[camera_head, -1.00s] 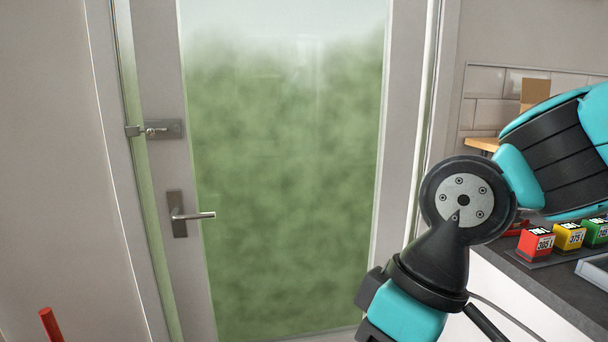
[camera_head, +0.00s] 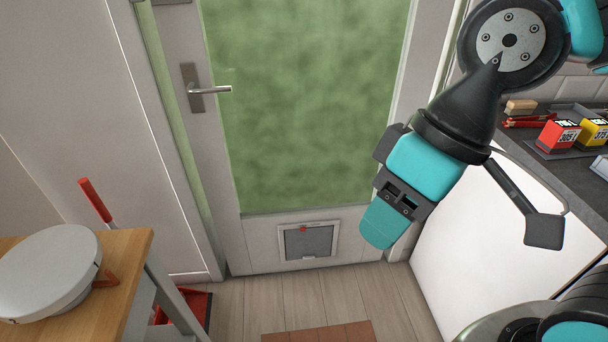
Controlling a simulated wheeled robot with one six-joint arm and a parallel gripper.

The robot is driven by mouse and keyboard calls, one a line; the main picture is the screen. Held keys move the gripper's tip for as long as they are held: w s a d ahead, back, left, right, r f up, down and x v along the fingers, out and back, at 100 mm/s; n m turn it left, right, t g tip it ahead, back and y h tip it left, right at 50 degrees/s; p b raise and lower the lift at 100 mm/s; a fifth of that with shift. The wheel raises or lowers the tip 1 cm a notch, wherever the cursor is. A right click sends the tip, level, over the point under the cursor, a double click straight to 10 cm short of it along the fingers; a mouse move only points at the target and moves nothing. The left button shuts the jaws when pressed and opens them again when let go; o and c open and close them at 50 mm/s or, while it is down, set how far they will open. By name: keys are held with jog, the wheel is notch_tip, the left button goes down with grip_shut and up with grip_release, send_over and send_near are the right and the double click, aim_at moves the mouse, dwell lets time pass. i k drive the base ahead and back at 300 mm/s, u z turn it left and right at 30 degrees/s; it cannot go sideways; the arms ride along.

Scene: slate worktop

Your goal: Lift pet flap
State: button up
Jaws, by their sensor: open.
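The pet flap (camera_head: 312,243) is a grey panel in a white frame, low in the bottom panel of the glazed door (camera_head: 262,243). A small red piece (camera_head: 302,229) sits at the top of the flap. The flap hangs down in its frame and looks shut. My gripper (camera_head: 383,228) points downward to the right of the flap and above it in the picture, in front of the door's right side. It appears apart from the flap and holds nothing that I can see. The gap between its fingers does not show clearly from this angle.
A wooden table (camera_head: 128,262) with a round white device (camera_head: 48,268) stands at the left. A red-handled tool (camera_head: 95,200) and a red dustpan (camera_head: 190,308) are behind it. A brown mat (camera_head: 320,333) lies on the floor. A white cabinet (camera_head: 480,240) stands right.

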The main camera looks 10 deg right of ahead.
aim_at(314, 242)
jog(key=k, duration=0.65)
jog(key=u, duration=0.45)
jog(key=i, duration=1.25)
jog(key=z, duration=0.65)
